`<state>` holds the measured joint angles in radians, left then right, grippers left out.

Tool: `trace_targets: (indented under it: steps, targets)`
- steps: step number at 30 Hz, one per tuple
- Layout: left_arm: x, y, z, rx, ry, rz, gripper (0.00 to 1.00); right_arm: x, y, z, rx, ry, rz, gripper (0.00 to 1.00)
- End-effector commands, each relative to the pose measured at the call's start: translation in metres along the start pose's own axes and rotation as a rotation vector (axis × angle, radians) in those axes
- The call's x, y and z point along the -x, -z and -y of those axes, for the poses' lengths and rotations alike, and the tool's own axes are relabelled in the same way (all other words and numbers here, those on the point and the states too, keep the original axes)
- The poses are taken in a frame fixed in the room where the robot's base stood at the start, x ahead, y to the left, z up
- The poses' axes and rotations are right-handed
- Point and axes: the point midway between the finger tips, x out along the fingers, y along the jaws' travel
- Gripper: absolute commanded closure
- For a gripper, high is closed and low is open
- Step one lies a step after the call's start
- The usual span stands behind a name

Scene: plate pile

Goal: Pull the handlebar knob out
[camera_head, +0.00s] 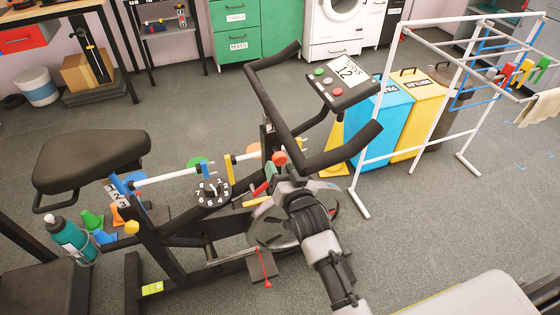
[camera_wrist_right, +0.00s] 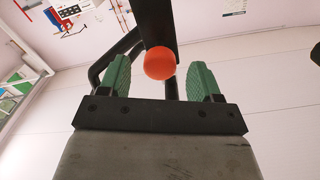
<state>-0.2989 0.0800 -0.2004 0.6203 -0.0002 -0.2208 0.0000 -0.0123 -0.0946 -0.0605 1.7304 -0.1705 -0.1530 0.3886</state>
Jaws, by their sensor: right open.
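The exercise bike's handlebar (camera_head: 272,98) rises in the middle of the head view. The handlebar knob is a round orange-red ball (camera_wrist_right: 160,62) on the dark post in the right wrist view. It shows in the head view as a small orange-red spot (camera_head: 279,158) low on the post. My right gripper (camera_wrist_right: 160,82) is open, with its green fingers at either side of the knob in the picture. Gaps show on both sides; whether the knob lies between the fingers in depth is unclear. In the head view my right gripper (camera_head: 277,170) is just below the knob. My left gripper is out of view.
The console (camera_head: 343,84) and right handlebar grip (camera_head: 345,148) are above my right arm. The saddle (camera_head: 92,160) and numbered dial (camera_head: 213,193) are left. A white drying rack (camera_head: 455,90) and blue and yellow bins (camera_head: 385,115) stand at right. Grey floor is open beyond.

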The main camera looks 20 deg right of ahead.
Motion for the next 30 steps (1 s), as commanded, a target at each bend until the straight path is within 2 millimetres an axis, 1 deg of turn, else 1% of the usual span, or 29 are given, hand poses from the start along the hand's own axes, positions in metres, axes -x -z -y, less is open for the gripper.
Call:
trace_targets:
  steps: [1, 6, 9, 12, 17, 30]
  targets:
    - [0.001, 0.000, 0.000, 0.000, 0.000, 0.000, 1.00, 0.012, -0.001, 0.000, 0.000, -0.001, 0.002, 0.36]
    - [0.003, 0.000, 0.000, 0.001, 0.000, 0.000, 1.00, 0.047, -0.001, -0.001, 0.002, -0.001, 0.003, 0.36]
    - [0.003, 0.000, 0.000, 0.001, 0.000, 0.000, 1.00, 0.062, -0.001, 0.000, 0.001, -0.001, 0.003, 0.36]
    - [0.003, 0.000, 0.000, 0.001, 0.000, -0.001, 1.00, 0.072, -0.001, 0.000, 0.001, 0.000, 0.003, 0.36]
    - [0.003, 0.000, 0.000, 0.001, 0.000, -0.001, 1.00, 0.078, 0.000, 0.000, 0.000, 0.000, 0.000, 0.36]
    - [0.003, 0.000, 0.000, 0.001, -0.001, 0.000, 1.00, 0.077, -0.001, 0.000, 0.001, 0.000, 0.001, 0.36]
